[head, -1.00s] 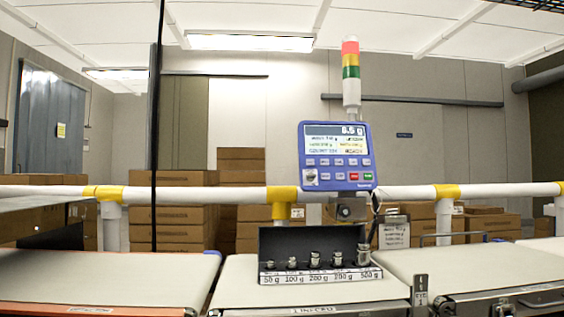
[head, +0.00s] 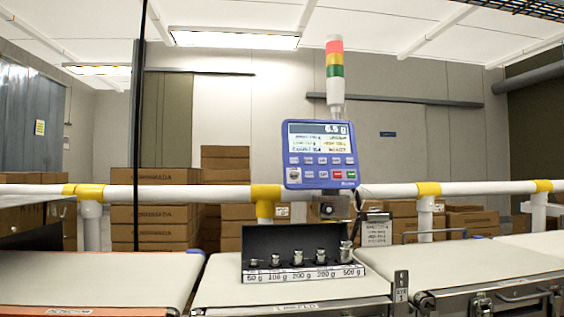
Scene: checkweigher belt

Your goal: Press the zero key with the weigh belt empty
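The blue control panel (head: 321,156) stands above the rail behind the belts, with a lit screen (head: 318,136) and rows of small keys below it. The top line of the screen seems to read a few grams, but the digits are blurred. I cannot make out which key is the zero key. The weigh belt (head: 215,287) is the middle belt. A black box of test weights (head: 290,240), labelled 50 g to 500 g, stands at its back part, with several metal weights in it. My gripper is not in view.
An infeed belt (head: 100,278) lies at the left and another belt (head: 470,262) at the right. A white rail with yellow joints (head: 265,193) runs behind them. A light tower (head: 335,75) rises above the panel. Brown cartons (head: 165,215) are stacked behind the rail.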

